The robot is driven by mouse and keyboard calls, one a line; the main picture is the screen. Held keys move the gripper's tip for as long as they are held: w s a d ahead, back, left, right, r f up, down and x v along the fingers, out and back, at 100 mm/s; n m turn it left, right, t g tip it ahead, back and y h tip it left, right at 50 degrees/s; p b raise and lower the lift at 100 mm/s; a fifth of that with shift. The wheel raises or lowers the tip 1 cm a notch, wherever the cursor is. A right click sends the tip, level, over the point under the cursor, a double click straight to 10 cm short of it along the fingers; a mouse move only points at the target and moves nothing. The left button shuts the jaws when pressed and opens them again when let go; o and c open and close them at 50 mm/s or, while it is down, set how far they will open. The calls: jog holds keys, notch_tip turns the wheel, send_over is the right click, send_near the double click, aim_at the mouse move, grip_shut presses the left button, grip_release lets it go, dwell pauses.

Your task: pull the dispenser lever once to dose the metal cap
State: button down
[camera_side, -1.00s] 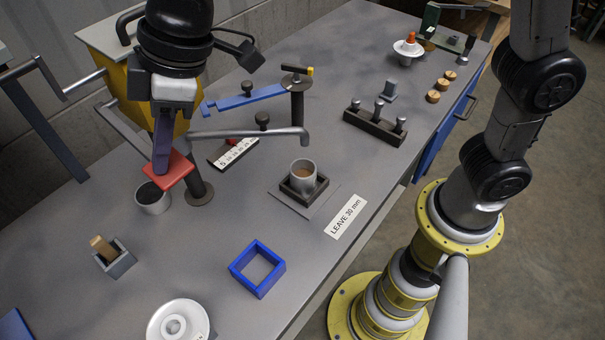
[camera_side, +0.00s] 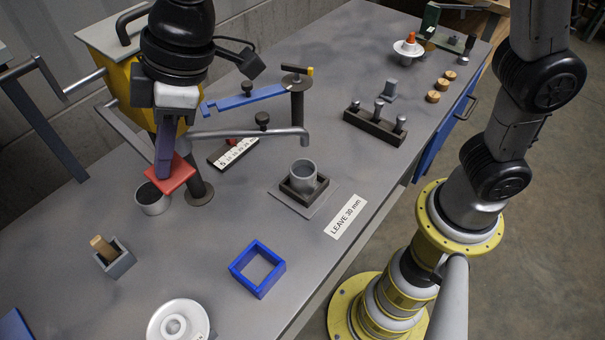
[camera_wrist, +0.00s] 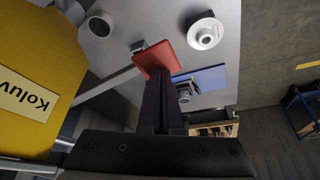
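The dispenser is a yellow hopper (camera_side: 130,88) on the left, with a grey outlet pipe (camera_side: 250,133) bending down above the metal cap. Its lever is a grey bar ending in a red plate (camera_side: 170,174); the plate also shows in the wrist view (camera_wrist: 168,45). My gripper (camera_side: 163,172) is at the red plate, its dark fingers close together with their tips against the plate's top face. The wrist view shows the same fingers (camera_wrist: 160,82). The metal cap (camera_side: 303,176) stands upright in a dark square holder (camera_side: 318,194); its inside looks grey.
A grey cup (camera_side: 153,203) stands under the red plate. A blue square frame (camera_side: 257,268), a white disc (camera_side: 178,325) and a small box (camera_side: 116,262) lie nearer. A blue arm (camera_side: 245,98) and post (camera_side: 297,100) stand behind the pipe. A dark peg rack (camera_side: 374,128) is farther right.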

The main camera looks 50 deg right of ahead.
notch_tip(320, 180, up, 13)
jog(key=shift+r, duration=0.2)
dwell(1.5)
dwell(0.3)
jog(key=s+d+r+m+t+h, duration=0.1)
jog(key=s+d+r+m, duration=0.15)
jog(key=d, duration=0.85)
jog(key=s+d+r+m+t, duration=0.1)
jog(key=d+m+t, duration=0.15)
jog(key=d, duration=0.85)
jog(key=s+d+f+m+h, duration=0.1)
jog(key=s+d+f+m, duration=0.2)
jog(key=s+d+f, duration=0.3)
jog(key=s+d+f+m+h, duration=0.2)
jog(key=s+d+f+m, duration=0.2)
jog(key=f, duration=0.9)
jog(key=s+d, duration=0.2)
jog(key=s, duration=0.2)
jog(key=shift+d, duration=0.25)
